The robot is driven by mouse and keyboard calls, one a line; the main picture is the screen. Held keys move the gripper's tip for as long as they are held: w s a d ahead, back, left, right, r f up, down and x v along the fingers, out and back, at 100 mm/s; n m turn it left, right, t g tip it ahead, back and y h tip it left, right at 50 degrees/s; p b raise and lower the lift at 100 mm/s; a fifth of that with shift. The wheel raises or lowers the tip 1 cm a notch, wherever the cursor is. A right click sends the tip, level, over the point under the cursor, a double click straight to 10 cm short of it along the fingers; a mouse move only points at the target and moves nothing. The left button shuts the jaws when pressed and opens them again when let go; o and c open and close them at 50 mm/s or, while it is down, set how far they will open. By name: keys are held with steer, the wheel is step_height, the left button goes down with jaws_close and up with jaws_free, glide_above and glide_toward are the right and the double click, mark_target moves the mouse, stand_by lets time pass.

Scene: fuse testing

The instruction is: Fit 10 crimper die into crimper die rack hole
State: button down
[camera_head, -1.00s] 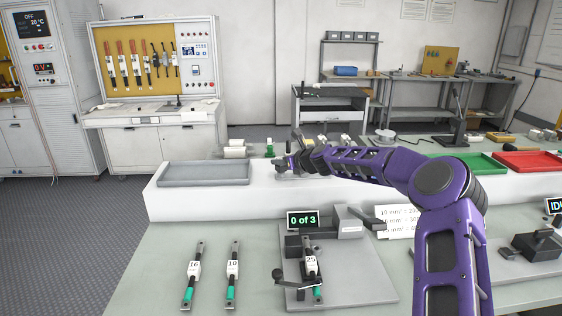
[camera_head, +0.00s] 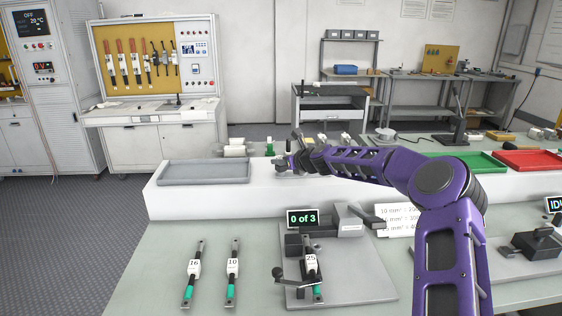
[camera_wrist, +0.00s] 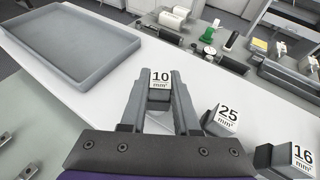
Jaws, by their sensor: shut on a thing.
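My gripper (camera_wrist: 158,98) is shut on the 10 crimper die (camera_wrist: 160,80), a small block with a white "10 mm²" label. In the head view, my gripper (camera_head: 287,162) is low over the white raised shelf, right of the grey tray. The 25 die (camera_wrist: 228,117) and the 16 die (camera_wrist: 302,157) sit in a row to the right in the wrist view. The rack and its hole are mostly hidden by my gripper and the dies. I cannot tell whether the 10 die is seated or just above the hole.
The grey tray (camera_wrist: 133,45) lies to the left. A green-topped item (camera_wrist: 208,35) and black-handled tools stand beyond. On the lower bench are fuses marked 16 (camera_head: 193,268) and 10 (camera_head: 232,267), and a fixture with a "0 of 3" display (camera_head: 303,220).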

stand_by(0.3)
steer(key=c, duration=0.6)
jaws_free()
steer(key=shift+o, duration=0.2)
steer(key=shift+s, duration=0.1)
steer(key=v, duration=1.7)
steer(key=shift+r+b, duration=0.2)
steer(key=shift+b, duration=0.25)
